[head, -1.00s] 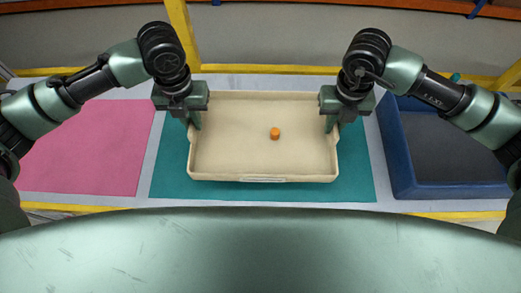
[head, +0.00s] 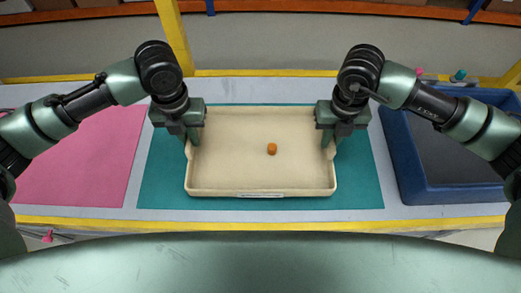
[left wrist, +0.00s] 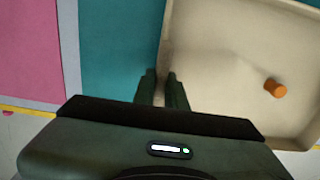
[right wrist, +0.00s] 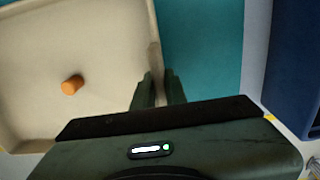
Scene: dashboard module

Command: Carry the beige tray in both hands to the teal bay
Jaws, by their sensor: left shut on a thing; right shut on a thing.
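The beige tray (head: 230,165) is over the teal bay (head: 362,180) in the head view, with teal showing on its left, right and front sides. I cannot tell whether it rests on the surface or hangs just above. A small orange cylinder (head: 272,149) is inside the tray, right of its middle; it also shows in the left wrist view (left wrist: 275,88) and right wrist view (right wrist: 72,85). My left gripper (head: 190,145) is shut on the tray's left wall. My right gripper (head: 328,143) is shut on its right wall. The tray looks about level.
A pink bay (head: 80,160) lies to the left. A blue-walled bin (head: 460,195) with a dark floor stands to the right. A yellow rail (head: 260,224) runs along the front edge, and a yellow post (head: 172,30) rises behind the table.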

